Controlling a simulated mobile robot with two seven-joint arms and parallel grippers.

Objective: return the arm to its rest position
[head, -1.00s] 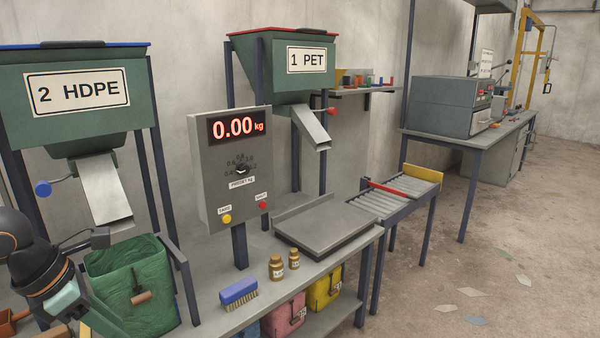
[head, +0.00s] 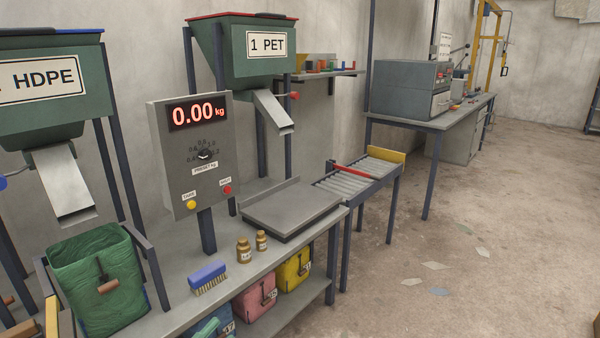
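My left arm, dark with a teal band in the earlier picture, no longer shows clearly in the head view. A small teal and dark shape shows at the bottom edge, below the bench front; I cannot tell whether it is part of my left arm or a bin. No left fingertips can be made out, so its opening and any load are hidden. My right gripper is not in view. The green-lined bucket (head: 93,290) with its wooden handle stands at the lower left, below the chute (head: 66,187) of the HDPE hopper (head: 50,95).
Pink (head: 255,299) and yellow (head: 294,269) bins sit underneath. The floor (head: 480,265) at right is mostly clear.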

